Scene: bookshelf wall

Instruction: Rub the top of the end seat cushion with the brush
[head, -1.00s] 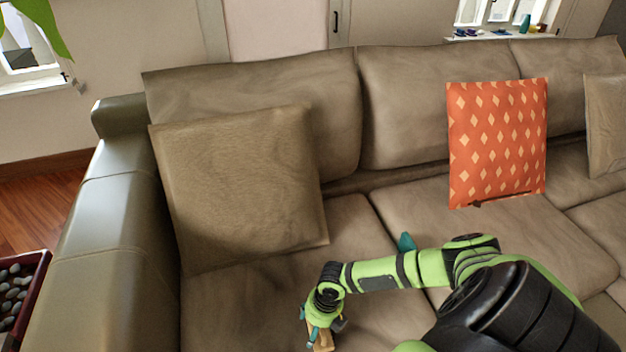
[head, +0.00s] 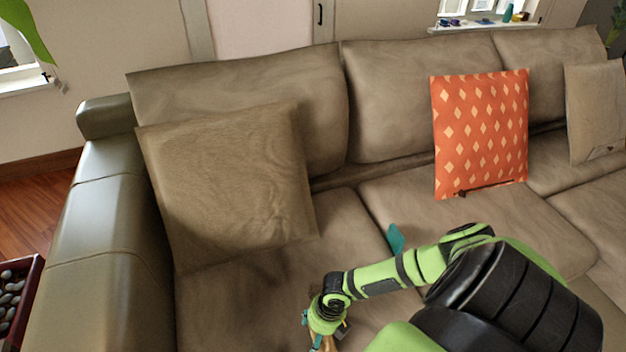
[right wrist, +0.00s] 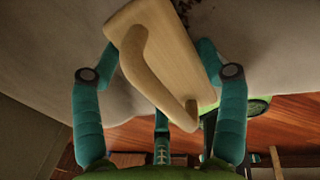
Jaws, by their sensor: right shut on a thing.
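The end seat cushion (head: 235,305) is the brown leather seat at the left end of the sofa in the head view. My right gripper (head: 322,343) is low over the front part of this cushion, at the picture's bottom edge. It is shut on the brush, whose pale wooden body and curved handle (right wrist: 150,70) show between the teal fingers (right wrist: 157,66) in the right wrist view. The brush's underside is hidden, so I cannot tell whether it touches the cushion. Small dark bits show beside the brush on the pale surface. My left gripper is not in view.
A brown pillow (head: 225,185) leans on the backrest over the back of the end seat. An orange diamond-patterned pillow (head: 480,130) stands on the middle seat. The sofa's armrest (head: 105,240) bounds the left side, with a tray of dark stones (head: 15,300) beyond it.

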